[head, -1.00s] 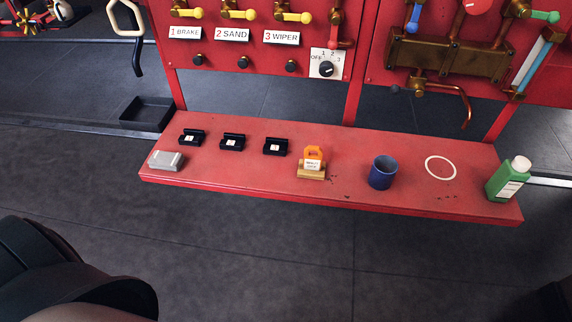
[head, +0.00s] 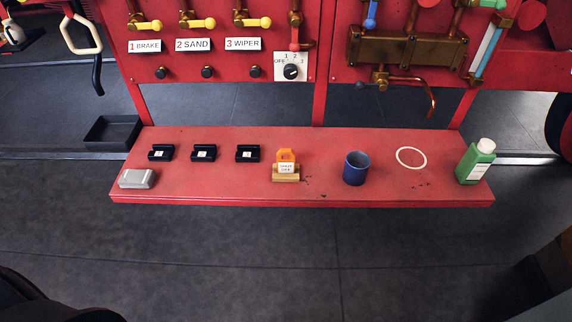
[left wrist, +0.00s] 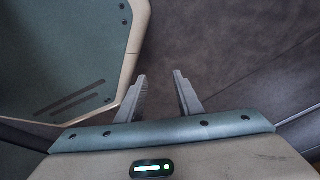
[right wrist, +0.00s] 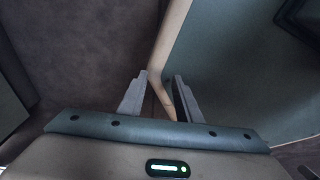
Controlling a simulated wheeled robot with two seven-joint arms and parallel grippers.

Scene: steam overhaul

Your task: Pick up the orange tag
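The orange tag (head: 287,157) stands upright in a small wooden block (head: 286,178) on the red shelf (head: 230,188), near its middle. A white label with print too small to read is on its front. My left gripper (left wrist: 159,88) is open and empty over the dark floor in the left wrist view. My right gripper (right wrist: 160,82) is open and empty in the right wrist view, beside parts of my own body. Neither gripper shows in the head view, and both are away from the tag.
Several black holders (head: 204,153) and a grey box (head: 137,178) sit left of the tag. A blue cup (head: 356,168), a pale ring (head: 411,158) and a green bottle (head: 476,162) are to its right. A red panel with levers (head: 200,62) rises behind. The floor in front is clear.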

